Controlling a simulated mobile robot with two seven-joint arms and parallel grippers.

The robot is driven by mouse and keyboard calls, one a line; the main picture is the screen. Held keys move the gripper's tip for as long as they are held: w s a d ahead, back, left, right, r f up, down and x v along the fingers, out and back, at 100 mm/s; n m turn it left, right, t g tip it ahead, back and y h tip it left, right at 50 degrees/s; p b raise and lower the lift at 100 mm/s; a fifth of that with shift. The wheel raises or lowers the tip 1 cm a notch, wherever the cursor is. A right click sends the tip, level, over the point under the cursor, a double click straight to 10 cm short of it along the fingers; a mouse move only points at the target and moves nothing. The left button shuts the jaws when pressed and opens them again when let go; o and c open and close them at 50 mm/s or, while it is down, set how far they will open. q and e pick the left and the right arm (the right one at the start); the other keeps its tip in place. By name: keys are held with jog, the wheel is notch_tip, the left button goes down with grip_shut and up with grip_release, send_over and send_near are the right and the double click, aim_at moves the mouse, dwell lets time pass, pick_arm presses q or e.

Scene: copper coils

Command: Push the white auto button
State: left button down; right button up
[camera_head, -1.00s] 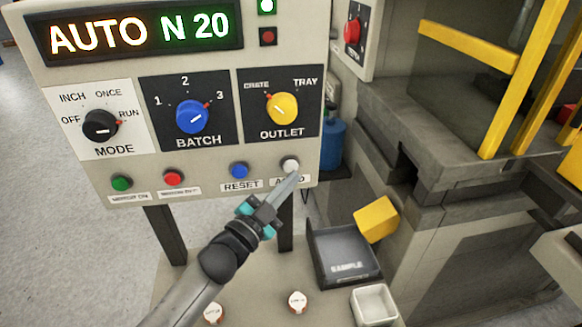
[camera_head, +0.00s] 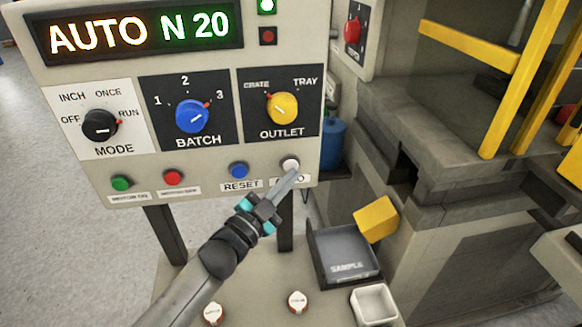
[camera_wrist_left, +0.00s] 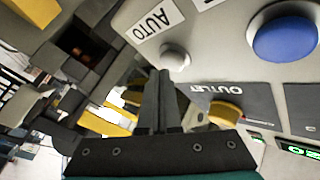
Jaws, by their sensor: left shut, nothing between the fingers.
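The white AUTO button (camera_head: 290,165) is at the lower right of the control panel (camera_head: 215,158), above its label. My left gripper (camera_head: 294,174) is shut and empty, with its tip just below the button in the head view. It covers part of the AUTO label. In the left wrist view, the shut fingers (camera_wrist_left: 160,75) end close to the white button (camera_wrist_left: 174,57). I cannot tell whether the tip touches it. The display (camera_head: 140,32) reads AUTO N 20. My right gripper is not in view.
A blue RESET button (camera_head: 238,170) is left of the white one, with red (camera_head: 173,177) and green (camera_head: 120,183) buttons farther left. The yellow OUTLET knob (camera_head: 282,109) is above. A grey SAMPLE tray (camera_head: 345,268) and a white bin (camera_head: 374,304) stand below right.

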pick_arm(q)
jog(key=shift+w+a, duration=0.15)
jog(key=shift+w, duration=0.4)
dwell(0.7)
jog(key=shift+s, duration=0.2)
jog(key=shift+s+d+p, duration=0.2)
jog(key=shift+s+p, duration=0.15)
jog(key=shift+s, duration=0.4)
jog(key=s+p, duration=0.1)
jog(key=s, duration=0.1)
jog(key=s+d+p, duration=0.1)
jog(key=s, duration=0.2)
dwell(1.0)
